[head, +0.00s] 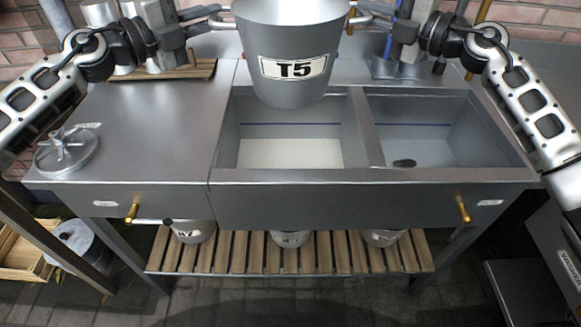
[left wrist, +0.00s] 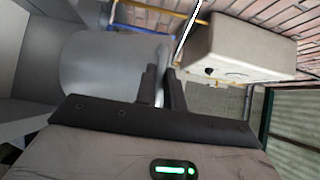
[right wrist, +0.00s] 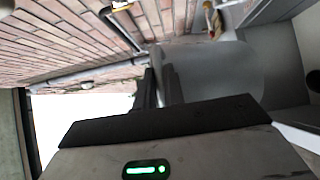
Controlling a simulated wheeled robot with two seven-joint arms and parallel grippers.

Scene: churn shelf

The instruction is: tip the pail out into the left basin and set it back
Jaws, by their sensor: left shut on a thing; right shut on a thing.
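The grey metal pail (head: 290,45), labelled T5, hangs upright in the air above the back of the left basin (head: 290,150). Its top is cut off by the picture's edge. My left gripper (head: 210,22) is shut on the pail's left handle, and my right gripper (head: 368,18) is shut on its right handle. The pail's side also shows in the left wrist view (left wrist: 110,65) and in the right wrist view (right wrist: 215,70). The left basin has a pale white floor, maybe liquid, and a blue line on its back wall. What is inside the pail is hidden.
The right basin (head: 425,140) shows a dark drain. A round metal lid-like part (head: 68,148) lies on the left worktop. White cylinders stand on a wooden board (head: 180,72) behind it. Several pails sit on the slatted shelf (head: 330,252) below.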

